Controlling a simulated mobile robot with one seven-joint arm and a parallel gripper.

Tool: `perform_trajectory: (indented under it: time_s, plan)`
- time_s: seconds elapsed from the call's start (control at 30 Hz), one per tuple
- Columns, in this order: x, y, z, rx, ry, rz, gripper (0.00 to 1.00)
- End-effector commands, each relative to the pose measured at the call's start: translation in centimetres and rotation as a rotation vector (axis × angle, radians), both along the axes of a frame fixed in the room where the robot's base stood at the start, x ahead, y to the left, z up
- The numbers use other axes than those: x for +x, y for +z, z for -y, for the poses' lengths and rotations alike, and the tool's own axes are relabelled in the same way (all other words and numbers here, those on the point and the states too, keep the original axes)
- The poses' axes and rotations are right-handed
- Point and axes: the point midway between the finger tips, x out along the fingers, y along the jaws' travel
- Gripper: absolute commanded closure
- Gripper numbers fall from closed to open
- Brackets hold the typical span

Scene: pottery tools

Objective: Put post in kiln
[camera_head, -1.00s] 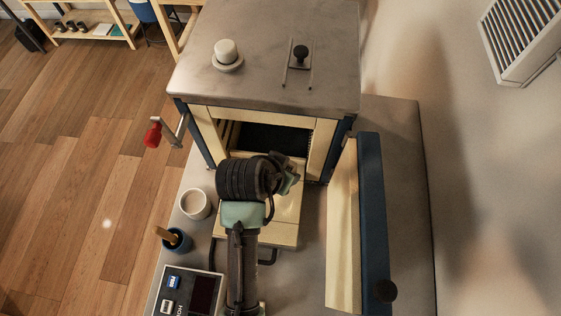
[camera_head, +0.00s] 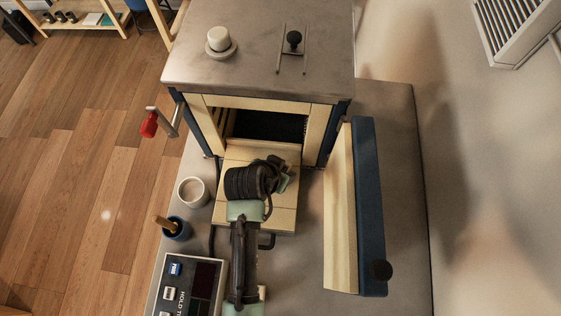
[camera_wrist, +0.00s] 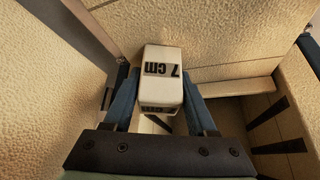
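In the head view my gripper (camera_head: 280,178) is in front of the kiln's opening, above the pale brick ledge; my wrist hides the post there. The kiln (camera_head: 260,65) is a grey metal box with a pale brick lining and a dark inside. Its blue-edged door (camera_head: 368,210) stands open on the right. In the wrist view, pale brick surfaces surround the post, with dark slots at right.
A white cup (camera_head: 193,192) and a blue pot with a wooden handle (camera_head: 176,229) stand left of my arm. A control panel (camera_head: 188,285) is at the front left. A red-knobbed lever (camera_head: 149,124) sticks out at the kiln's left.

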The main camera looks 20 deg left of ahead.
Motion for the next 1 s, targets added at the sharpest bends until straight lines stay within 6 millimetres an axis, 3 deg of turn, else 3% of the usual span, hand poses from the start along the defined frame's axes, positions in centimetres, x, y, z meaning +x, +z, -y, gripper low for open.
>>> perform_trajectory:
  time_s: [0.03, 0.1, 0.13, 0.57, 1.0]
  plan:
    - [0.0, 0.1, 0.0, 0.0, 0.0, 0.0, 0.32]
    - [0.0, 0.1, 0.0, 0.0, 0.0, 0.0, 0.19]
    - [0.0, 0.1, 0.0, 0.0, 0.0, 0.0, 0.18]
    - [-0.4, 1.0, -0.1, 0.001, 0.0, 0.001, 0.18]
    - [-4.2, 7.8, -0.6, 0.002, 0.002, 0.003, 0.18]
